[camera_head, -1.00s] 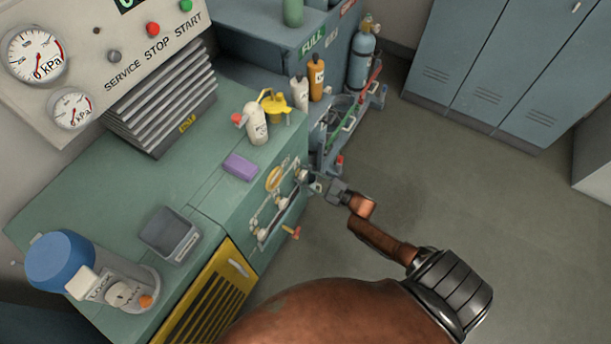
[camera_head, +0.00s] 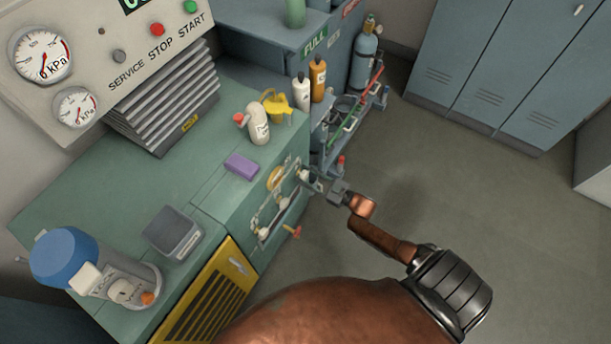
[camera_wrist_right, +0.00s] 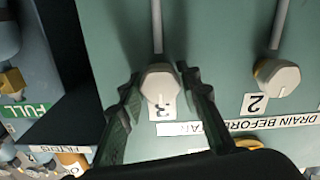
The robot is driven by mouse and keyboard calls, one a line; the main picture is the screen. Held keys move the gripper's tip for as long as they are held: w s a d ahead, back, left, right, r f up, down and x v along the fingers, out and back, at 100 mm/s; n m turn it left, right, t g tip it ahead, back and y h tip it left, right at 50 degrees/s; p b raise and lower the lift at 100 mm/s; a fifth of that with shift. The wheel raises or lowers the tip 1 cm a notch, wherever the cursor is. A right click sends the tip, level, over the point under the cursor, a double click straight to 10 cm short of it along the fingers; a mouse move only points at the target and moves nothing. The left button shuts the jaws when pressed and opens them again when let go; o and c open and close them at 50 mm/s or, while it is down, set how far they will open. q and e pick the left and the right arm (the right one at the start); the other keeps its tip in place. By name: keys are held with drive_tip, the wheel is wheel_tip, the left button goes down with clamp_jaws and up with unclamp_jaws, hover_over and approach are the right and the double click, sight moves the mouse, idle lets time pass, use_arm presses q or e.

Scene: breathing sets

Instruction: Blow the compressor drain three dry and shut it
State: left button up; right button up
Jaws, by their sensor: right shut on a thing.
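The front of the green compressor cabinet (camera_head: 222,212) carries a row of drains with pale knobs. In the right wrist view the knob of drain three (camera_wrist_right: 161,83) sits between my right gripper's fingers (camera_wrist_right: 160,98), which are shut on it. A label "3" lies just below this knob. The knob of drain two (camera_wrist_right: 277,77) is to its right, apart from the fingers. In the head view my right gripper (camera_head: 324,186) is at the far end of the drain row. My left gripper is not in view.
A label reading "DRAIN BEFORE" (camera_wrist_right: 225,127) runs below the knobs. Open floor lies to the right.

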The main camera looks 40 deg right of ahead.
drive_tip(key=o, duration=1.2)
drive_tip(key=v, duration=1.2)
